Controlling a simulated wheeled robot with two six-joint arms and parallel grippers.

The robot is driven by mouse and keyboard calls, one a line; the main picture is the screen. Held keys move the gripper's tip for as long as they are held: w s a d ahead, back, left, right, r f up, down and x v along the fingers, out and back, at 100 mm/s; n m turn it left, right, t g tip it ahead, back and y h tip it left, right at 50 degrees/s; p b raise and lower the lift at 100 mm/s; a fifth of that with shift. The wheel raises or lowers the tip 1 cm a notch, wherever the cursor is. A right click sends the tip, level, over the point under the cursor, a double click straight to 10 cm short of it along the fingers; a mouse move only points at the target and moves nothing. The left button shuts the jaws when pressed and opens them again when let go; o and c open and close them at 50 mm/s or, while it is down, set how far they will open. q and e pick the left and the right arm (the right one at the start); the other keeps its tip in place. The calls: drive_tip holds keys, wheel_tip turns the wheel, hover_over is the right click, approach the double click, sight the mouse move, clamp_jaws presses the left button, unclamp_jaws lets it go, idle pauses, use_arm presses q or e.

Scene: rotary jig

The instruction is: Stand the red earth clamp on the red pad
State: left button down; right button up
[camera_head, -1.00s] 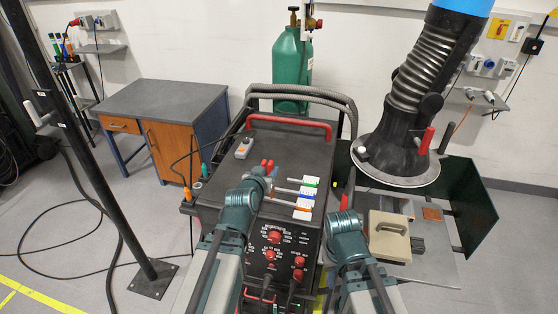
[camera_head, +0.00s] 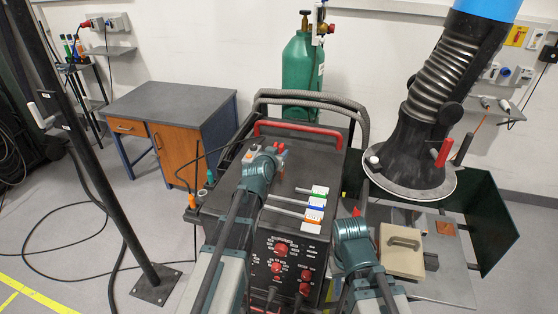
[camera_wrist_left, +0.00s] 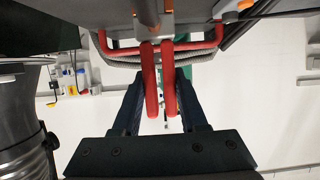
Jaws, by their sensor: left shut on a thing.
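My left gripper (camera_head: 277,151) is shut on the red earth clamp (camera_head: 284,147), over the top of the black welding machine. In the left wrist view, the clamp's two red arms (camera_wrist_left: 151,85) show between the dark fingers of my left gripper (camera_wrist_left: 160,85). I cannot tell whether the clamp touches the machine top. My right gripper (camera_head: 350,222) is at the left side of the work table; its fingers are not clear. A small red piece (camera_head: 357,211) shows just beyond it, partly hidden. An orange-brown square (camera_head: 446,228) lies on the table. I cannot tell which is the red pad.
The black machine (camera_head: 300,160) carries a red rail (camera_head: 300,127) and several colour-tagged strips (camera_head: 313,215). A beige box (camera_head: 401,252) sits on the work table. A fume hood (camera_head: 410,185) hangs low over it. A green cylinder (camera_head: 303,75) stands behind.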

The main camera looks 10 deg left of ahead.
use_arm(q)
drive_tip(key=shift+w+f+b, duration=0.1)
drive_tip(key=shift+f+b, duration=0.45)
drive_tip(key=shift+b, duration=0.1)
drive_tip(key=shift+f+b, duration=1.1)
drive_tip(key=shift+f, duration=0.05)
drive_tip(key=shift+f, duration=0.25)
drive_tip(key=shift+c, duration=2.2)
unclamp_jaws()
drive_tip(key=shift+r, duration=0.1)
